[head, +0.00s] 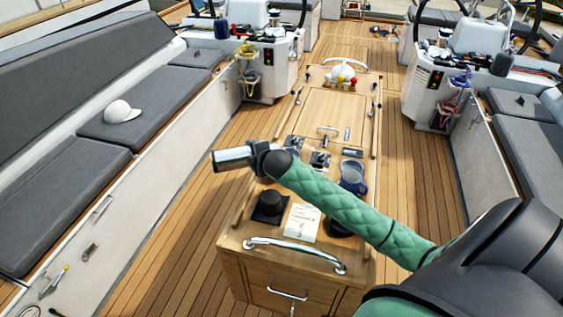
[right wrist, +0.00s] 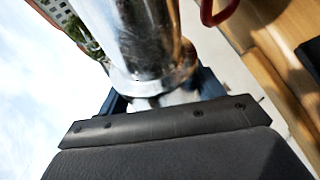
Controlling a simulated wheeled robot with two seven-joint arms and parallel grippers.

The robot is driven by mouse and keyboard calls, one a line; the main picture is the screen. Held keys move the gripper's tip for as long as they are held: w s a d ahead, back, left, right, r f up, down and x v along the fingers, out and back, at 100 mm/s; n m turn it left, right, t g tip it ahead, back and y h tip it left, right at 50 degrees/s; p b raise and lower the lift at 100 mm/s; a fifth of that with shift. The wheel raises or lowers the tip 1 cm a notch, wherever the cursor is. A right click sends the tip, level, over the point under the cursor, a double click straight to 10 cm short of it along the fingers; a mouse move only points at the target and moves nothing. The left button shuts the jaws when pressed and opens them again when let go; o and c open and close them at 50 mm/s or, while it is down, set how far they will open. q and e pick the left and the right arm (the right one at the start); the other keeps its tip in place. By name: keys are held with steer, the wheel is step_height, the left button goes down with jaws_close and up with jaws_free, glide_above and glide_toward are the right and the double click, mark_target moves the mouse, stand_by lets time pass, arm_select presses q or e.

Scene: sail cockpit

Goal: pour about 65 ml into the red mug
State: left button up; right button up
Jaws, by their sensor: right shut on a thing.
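My right gripper (head: 256,156) is shut on a shiny metal cylindrical vessel (head: 233,157). The vessel lies nearly level in the head view, pointing left, above the left edge of the wooden cockpit table. In the right wrist view the polished vessel (right wrist: 142,35) fills the top middle, between the jaws; its mouth and any liquid cannot be made out. A red curved piece (right wrist: 219,12), like a mug handle, shows at the top edge of that view, apart from the vessel. No red mug is recognisable in the head view. My left gripper is not in view.
A blue mug (head: 353,177) stands on the table, right of my gripper. A black round object (head: 270,203) and a white note card (head: 303,222) are near the front, behind a chrome rail (head: 296,252). A white cap (head: 122,111) lies on the left bench.

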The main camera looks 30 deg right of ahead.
steer(key=shift+d, duration=0.1)
stand_by(0.5)
steer(key=shift+w+a+m, duration=0.1)
steer(key=shift+a+m, duration=0.2)
steer(key=shift+a, duration=0.1)
steer(key=shift+t+y+b, duration=0.3)
steer(key=shift+y, duration=0.1)
stand_by(1.9)
